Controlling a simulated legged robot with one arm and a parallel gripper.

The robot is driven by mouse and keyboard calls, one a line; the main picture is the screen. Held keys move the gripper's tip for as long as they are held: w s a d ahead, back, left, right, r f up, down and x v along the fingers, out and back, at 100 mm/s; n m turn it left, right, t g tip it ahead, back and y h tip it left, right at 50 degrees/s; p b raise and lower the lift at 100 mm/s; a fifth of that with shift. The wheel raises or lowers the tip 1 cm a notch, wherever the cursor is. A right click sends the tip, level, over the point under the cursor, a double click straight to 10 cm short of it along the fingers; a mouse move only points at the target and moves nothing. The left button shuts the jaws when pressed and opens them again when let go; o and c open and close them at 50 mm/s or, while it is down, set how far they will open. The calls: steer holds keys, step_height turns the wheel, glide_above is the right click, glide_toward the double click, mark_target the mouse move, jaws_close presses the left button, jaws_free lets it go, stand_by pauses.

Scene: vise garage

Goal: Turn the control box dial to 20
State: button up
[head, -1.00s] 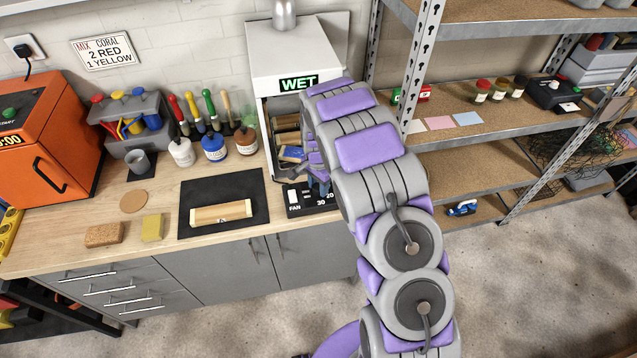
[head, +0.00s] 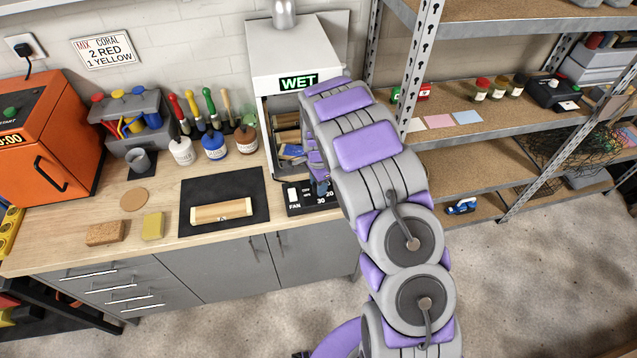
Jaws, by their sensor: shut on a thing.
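The black control box (head: 296,207) sits at the right end of the workbench, at the foot of a white cabinet. White marks on its face read FAN, 20 and 30. Its dial is hidden behind my gripper and arm. My gripper (head: 320,187) is small and partly hidden by my arm, fingers down at the top of the control box. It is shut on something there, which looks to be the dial. The dial's pointing direction cannot be seen.
The white cabinet (head: 292,52) shows a lit WET sign (head: 299,82) and stands open with items inside. A black mat (head: 225,225) with a wooden piece lies left of the box. A metal shelf post (head: 418,70) rises right of my arm.

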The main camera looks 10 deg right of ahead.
steer(key=shift+w+r, duration=0.1)
steer(key=o, duration=1)
steer(key=shift+a, duration=0.15)
steer(key=shift+o, duration=0.2)
step_height(320, 180, up, 17)
steer(key=p, duration=0.1)
steer(key=shift+r, duration=0.1)
